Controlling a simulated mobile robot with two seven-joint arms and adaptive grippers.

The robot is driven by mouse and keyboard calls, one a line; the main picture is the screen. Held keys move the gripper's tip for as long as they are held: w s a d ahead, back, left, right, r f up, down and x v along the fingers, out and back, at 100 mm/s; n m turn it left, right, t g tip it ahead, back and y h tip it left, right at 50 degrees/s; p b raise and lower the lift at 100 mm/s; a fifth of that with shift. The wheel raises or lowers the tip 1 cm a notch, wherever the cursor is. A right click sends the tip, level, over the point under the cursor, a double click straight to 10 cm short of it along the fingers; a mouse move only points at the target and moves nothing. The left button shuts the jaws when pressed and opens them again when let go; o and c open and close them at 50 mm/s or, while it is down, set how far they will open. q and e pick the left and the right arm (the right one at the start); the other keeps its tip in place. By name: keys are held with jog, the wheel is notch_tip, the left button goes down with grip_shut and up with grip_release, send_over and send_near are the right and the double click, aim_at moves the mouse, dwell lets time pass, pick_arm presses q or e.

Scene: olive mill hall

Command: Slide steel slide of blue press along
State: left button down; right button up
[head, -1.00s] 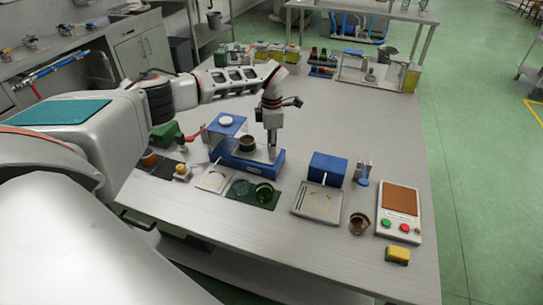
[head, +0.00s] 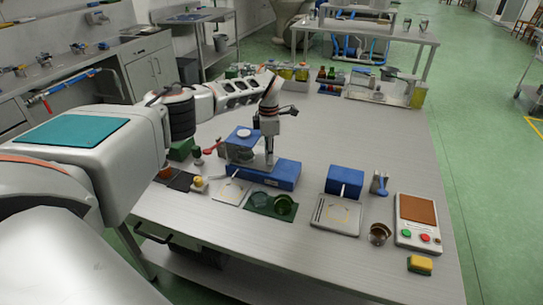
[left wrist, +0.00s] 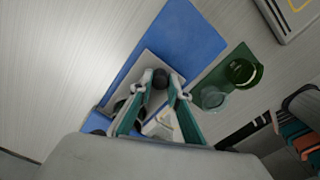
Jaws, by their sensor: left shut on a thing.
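The blue press (head: 278,176) stands on the table left of the middle, with a long blue base and a raised blue block at its left end. Its steel slide (left wrist: 147,66) shows in the left wrist view as a grey plate on the blue base, with a black knob (left wrist: 160,77) on it. My left gripper (head: 268,164) points down over the base, just right of the raised block. In the left wrist view its fingers (left wrist: 161,84) are closed on the knob from both sides. The gripper hides part of the slide. My right gripper is not in view.
In front of the press lie a white plate (head: 231,191) and a green tray (head: 259,209) with round glass dishes. A second blue block (head: 344,180), a scale-like box (head: 417,221) and a yellow sponge (head: 420,265) are to the right. The table behind the press is mostly clear.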

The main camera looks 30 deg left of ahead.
pick_arm(q)
jog(key=c, duration=1.9)
grip_release()
jog(key=shift+a, duration=0.3)
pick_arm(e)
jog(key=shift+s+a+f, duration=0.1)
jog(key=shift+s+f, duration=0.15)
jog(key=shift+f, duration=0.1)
pick_arm(q)
jog(key=shift+d+r, duration=0.1)
notch_tip(320, 180, up, 12)
jog(key=shift+s, duration=0.1)
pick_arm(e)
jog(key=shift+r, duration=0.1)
